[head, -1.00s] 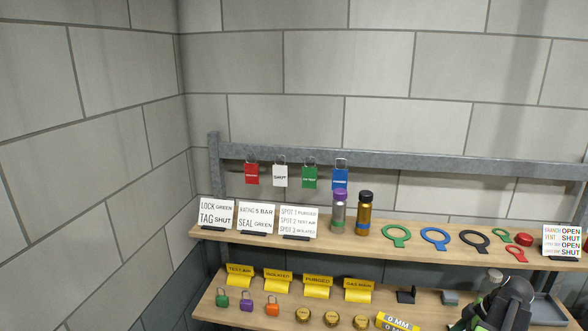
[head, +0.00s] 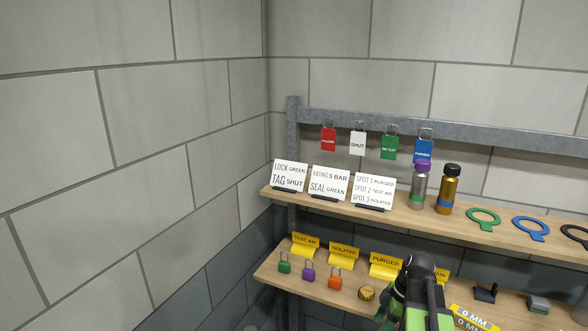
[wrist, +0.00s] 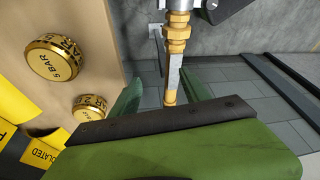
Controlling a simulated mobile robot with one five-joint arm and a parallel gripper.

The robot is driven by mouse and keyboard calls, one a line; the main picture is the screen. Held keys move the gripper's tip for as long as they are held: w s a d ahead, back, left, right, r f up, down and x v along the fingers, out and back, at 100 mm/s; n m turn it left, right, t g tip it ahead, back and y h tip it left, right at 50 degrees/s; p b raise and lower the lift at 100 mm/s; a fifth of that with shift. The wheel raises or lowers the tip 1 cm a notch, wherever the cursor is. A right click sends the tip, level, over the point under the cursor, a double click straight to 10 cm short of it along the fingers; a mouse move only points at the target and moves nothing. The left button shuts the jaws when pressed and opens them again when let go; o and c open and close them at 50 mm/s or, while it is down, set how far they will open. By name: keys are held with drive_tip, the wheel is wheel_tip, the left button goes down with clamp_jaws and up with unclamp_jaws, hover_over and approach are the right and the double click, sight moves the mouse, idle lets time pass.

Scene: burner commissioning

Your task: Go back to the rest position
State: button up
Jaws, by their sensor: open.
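My gripper (wrist: 158,95) shows in the wrist view as two green fingers spread apart, with a dark bar and a green body below them. A brass fitting on a pipe (wrist: 176,35) appears in line with the gap between the fingers; I cannot tell its depth, and nothing is seen gripped. In the head view my black and green arm is at the bottom, in front of the lower shelf (head: 330,293), and hides part of it. The fingertips cannot be made out there.
The upper shelf (head: 395,216) carries sign cards, two bottles and ring-shaped tags. Coloured tags hang from the grey rail (head: 475,131). Small padlocks, yellow signs and brass caps stand on the lower shelf. In the wrist view, brass caps (wrist: 57,58) lie left of the fingers. Block walls enclose the left.

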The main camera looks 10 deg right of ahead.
drive_tip(key=a+f+m+h+b, duration=0.1)
drive_tip(key=a+f+m+b, duration=0.1)
drive_tip(key=a, duration=0.5)
drive_tip(key=a+f+m+h+b, duration=0.1)
drive_tip(key=a+f+m+b, duration=0.1)
drive_tip(key=a+f+m, duration=0.2)
drive_tip(key=a+f+m+g+h+b, duration=0.1)
drive_tip(key=a+f+m+b, duration=0.1)
drive_tip(key=a+m, duration=0.5)
drive_tip(key=a+f, duration=0.1)
drive_tip(key=a, duration=0.2)
drive_tip(key=shift+a+f, duration=0.3)
drive_tip(key=shift+a, duration=0.05)
drive_tip(key=shift+s, duration=0.1)
